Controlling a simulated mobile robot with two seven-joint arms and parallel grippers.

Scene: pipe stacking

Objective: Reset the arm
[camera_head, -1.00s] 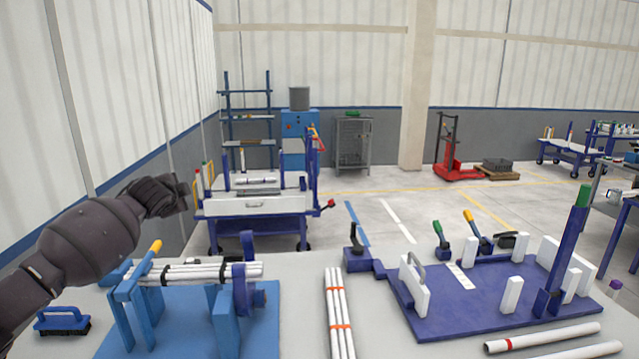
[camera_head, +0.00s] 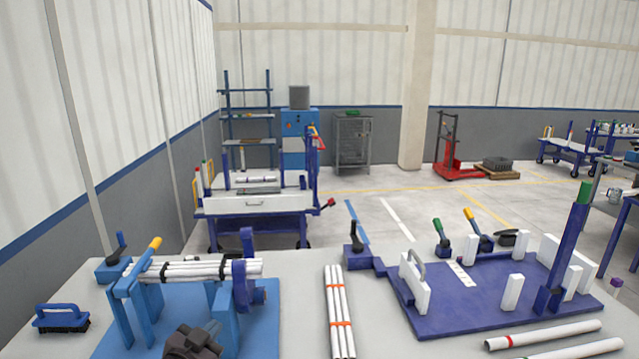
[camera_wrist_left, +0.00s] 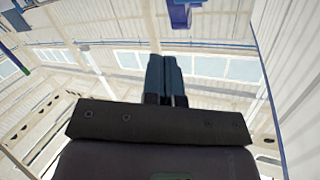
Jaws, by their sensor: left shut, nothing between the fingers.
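My left gripper (camera_head: 194,341) shows as a dark shape at the bottom edge of the head view, in front of the blue pipe stand (camera_head: 135,312). Most of my left arm is out of the picture. In the left wrist view the two fingers (camera_wrist_left: 166,80) are together and empty, pointing up toward the ceiling and wall. A bundle of white pipes (camera_head: 200,271) lies across the blue stand, behind and above the gripper in the picture. My right gripper is not in view.
A blue brush (camera_head: 60,318) lies at the left of the table. Banded white pipes (camera_head: 338,315) lie mid-table. A dark blue fixture (camera_head: 480,300) with white blocks stands at the right, and loose pipes (camera_head: 545,336) lie in front of it. Bare table shows between the stand and banded pipes.

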